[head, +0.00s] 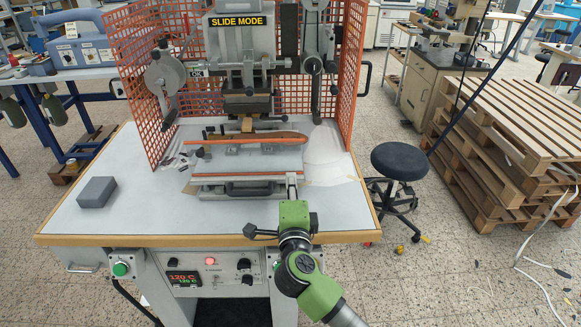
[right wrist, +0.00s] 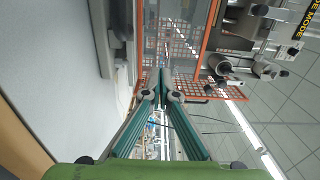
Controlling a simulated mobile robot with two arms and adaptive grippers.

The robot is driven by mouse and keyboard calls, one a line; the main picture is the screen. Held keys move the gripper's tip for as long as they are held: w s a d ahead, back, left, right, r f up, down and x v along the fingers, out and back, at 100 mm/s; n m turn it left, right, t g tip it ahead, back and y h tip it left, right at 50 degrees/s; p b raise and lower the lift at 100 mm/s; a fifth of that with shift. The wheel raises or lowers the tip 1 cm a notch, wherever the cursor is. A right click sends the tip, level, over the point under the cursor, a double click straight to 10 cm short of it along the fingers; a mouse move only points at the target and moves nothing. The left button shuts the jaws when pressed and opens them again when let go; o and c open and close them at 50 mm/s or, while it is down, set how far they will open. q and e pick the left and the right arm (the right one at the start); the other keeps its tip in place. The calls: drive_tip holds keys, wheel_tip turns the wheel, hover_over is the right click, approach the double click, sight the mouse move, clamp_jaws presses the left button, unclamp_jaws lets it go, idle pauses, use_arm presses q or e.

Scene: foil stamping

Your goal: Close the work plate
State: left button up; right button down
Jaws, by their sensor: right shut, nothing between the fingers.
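The work plate (head: 245,163) lies under the press head on the white table, with its grey front handle (head: 240,190) facing me. A long wooden piece with an orange edge (head: 258,137) lies across it. My right gripper (head: 291,182) is at the plate's front right corner, near the right end of the handle; I cannot tell whether it touches. In the right wrist view its fingers (right wrist: 160,85) are together and empty, pointing past the grey plate edge (right wrist: 120,45) on the left. My left gripper is not in view.
The foil stamping press (head: 240,50) stands behind, flanked by orange mesh guards (head: 130,75). A grey block (head: 97,192) sits on the left of the table. The wooden table edge (head: 180,240) is in front. A black stool (head: 399,160) and pallets (head: 510,120) stand right.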

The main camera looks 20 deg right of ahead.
sight(290, 161)
drive_tip(key=shift+p+x, duration=0.35)
drive_tip(key=shift+x, duration=2.15)
drive_tip(key=shift+w+d+r, duration=0.1)
drive_tip(key=shift+w+r, duration=0.05)
drive_tip(key=shift+w, duration=0.15)
drive_tip(key=p+x, duration=0.1)
drive_tip(key=x, duration=0.3)
drive_tip(key=shift+p, duration=0.4)
